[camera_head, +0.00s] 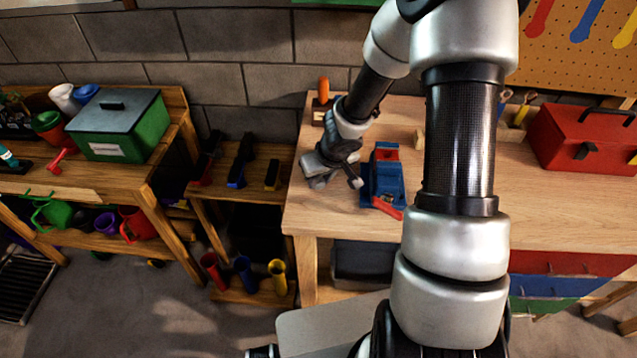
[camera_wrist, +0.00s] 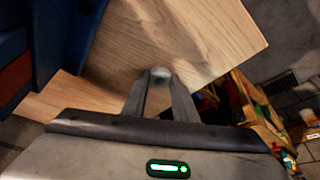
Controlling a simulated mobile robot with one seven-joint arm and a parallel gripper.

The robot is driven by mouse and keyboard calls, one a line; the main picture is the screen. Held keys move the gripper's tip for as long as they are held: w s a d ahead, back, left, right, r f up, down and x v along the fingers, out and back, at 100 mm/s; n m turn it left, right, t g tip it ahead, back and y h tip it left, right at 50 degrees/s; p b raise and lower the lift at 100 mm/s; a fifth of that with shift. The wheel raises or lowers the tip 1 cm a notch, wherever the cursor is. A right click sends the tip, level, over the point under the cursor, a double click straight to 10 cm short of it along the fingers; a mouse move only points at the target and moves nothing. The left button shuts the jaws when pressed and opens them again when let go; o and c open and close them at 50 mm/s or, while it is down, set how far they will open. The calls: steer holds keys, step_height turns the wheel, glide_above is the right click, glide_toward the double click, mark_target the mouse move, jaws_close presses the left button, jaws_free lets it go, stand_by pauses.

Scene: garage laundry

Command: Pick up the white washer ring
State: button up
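My gripper (camera_head: 352,182) is low over the left end of the wooden workbench, just left of the blue vise (camera_head: 385,180). In the wrist view the two fingers of my gripper (camera_wrist: 160,84) reach towards the bench top with a narrow gap between them. A small pale grey-white round thing (camera_wrist: 160,73) shows between the fingertips. It may be the white washer ring, but it is blurred, and I cannot tell whether the fingers touch it or it lies on the wood beyond them. No ring can be made out in the head view.
The workbench (camera_head: 345,222) also carries a red toolbox (camera_head: 580,140) at the right and an orange-handled tool (camera_head: 323,90) at the back. The vise's blue side (camera_wrist: 45,35) is close at the wrist view's left. A green box (camera_head: 118,135) stands on the left bench.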

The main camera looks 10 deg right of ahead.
steer(key=shift+c, duration=1.4)
